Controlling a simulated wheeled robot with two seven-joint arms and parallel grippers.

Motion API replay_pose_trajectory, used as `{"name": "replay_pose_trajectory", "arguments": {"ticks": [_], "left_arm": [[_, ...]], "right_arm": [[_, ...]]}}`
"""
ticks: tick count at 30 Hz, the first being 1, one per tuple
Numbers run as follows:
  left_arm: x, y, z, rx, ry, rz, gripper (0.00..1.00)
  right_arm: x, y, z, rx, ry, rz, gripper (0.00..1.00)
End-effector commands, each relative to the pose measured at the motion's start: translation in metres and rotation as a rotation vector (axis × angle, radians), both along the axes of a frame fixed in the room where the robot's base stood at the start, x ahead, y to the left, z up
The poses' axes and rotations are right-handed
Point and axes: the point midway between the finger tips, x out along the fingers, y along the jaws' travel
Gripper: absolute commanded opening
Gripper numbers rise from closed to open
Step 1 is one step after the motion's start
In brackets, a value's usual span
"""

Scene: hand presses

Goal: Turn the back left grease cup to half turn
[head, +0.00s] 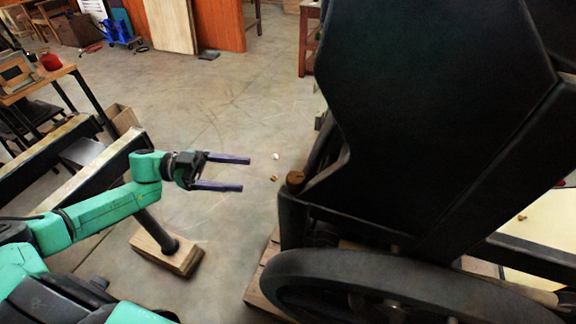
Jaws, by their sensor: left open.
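A brown, round-topped grease cup (295,178) sits on a dark upright post at the left side of the big black press (430,110). A mark on its top is too small to read. My left gripper (246,173) is open and empty. Its two purple-grey fingers point right toward the cup, with a clear gap between the fingertips and the cup. A small brass piece (522,217) shows at the right beside the press; I cannot tell whether it is another grease cup. My right gripper is not in view.
The press's spoked wheel (390,285) stands low in front. A wooden block with a dark post (167,252) stands below my left arm. Small pale bits show near the fingertips. The floor (225,100) behind is open.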

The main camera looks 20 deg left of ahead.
Motion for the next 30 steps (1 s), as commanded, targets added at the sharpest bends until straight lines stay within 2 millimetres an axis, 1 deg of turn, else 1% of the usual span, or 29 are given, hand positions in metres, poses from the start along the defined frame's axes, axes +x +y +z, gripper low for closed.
{"name": "replay_pose_trajectory", "arguments": {"ticks": [1,6,9,12,16,23,24,26,27,29,30], "left_arm": [[0.002,-0.012,0.005,-0.006,-0.003,-0.002,0.8],[0.011,-0.058,0.006,-0.007,-0.007,-0.003,0.8],[0.016,-0.084,0.006,-0.005,-0.006,-0.002,0.8],[0.02,-0.103,0.005,-0.004,-0.006,-0.002,0.8],[0.022,-0.116,0.002,-0.001,-0.005,-0.002,0.8],[0.023,-0.119,0.0,0.001,-0.005,-0.002,0.8],[0.023,-0.119,0.0,0.001,-0.005,-0.002,0.76],[0.023,-0.118,0.0,0.001,-0.005,-0.002,0.53],[0.023,-0.118,0.0,0.001,-0.005,-0.002,0.38],[0.023,-0.118,0.0,0.001,-0.005,-0.002,0.15],[0.023,-0.118,0.0,0.001,-0.005,-0.002,0.0]], "right_arm": [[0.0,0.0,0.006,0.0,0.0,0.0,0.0],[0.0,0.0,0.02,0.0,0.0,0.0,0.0],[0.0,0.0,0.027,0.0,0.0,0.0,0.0],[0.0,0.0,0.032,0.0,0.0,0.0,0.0],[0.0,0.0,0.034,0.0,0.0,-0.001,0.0],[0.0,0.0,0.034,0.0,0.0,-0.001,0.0],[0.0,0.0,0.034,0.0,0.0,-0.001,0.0],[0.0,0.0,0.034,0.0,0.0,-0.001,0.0],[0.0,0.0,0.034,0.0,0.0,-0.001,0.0],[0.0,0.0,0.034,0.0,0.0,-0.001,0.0],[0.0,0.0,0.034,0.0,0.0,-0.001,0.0]]}}
